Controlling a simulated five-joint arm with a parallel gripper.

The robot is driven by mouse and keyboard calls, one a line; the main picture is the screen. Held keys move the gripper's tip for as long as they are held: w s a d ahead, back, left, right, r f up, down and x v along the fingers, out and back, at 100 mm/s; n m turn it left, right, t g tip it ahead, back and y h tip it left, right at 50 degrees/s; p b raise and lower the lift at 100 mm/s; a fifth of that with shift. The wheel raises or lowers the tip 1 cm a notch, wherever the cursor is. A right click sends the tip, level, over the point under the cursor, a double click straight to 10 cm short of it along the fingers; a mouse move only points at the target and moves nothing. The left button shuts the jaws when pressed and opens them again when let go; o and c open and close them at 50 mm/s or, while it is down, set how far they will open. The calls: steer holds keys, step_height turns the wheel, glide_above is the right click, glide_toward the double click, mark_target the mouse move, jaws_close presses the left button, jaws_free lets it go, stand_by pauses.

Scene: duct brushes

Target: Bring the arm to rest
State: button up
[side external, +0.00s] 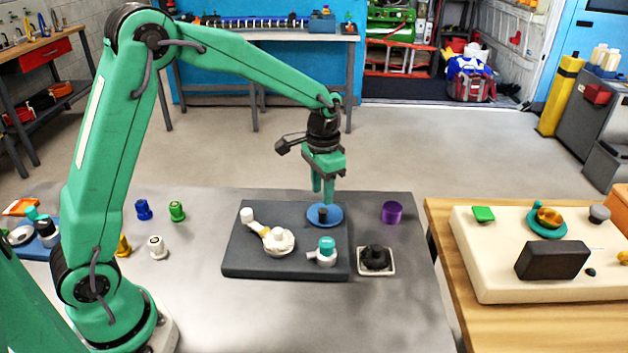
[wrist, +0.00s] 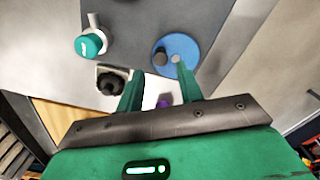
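My gripper (side external: 322,193) hangs pointing down from my green arm, over the far right part of a dark grey board (side external: 240,262). In the wrist view, its two green fingers (wrist: 160,70) stand apart with nothing held between them. A round blue disc (side external: 336,222) with a dark knob (side external: 323,213) lies just below the fingertips. The right finger overlaps the edge of the disc (wrist: 186,44) in the wrist view. I cannot tell whether the fingertip touches it.
The board also bears a white fitting (side external: 279,242) and a teal-capped fitting (side external: 326,251). A black part sits in a white tray (side external: 391,268); a purple cylinder (side external: 391,213) stands to the right. Several small coloured parts stand left. A wooden bench (side external: 450,262) is at right.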

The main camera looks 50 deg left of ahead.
steer(key=shift+s+r, duration=0.35)
steer(key=shift+r, duration=0.2)
steer(key=s+a+r+n+t, duration=0.1)
steer(key=s+r+t, duration=0.2)
steer(key=s+r, duration=0.7)
steer(key=s+r+n+t, duration=0.2)
steer(key=s, duration=1.1)
steer(key=shift+s+a+t, duration=0.3)
steer(key=shift+a, duration=0.1)
steer(key=shift+r, duration=0.1)
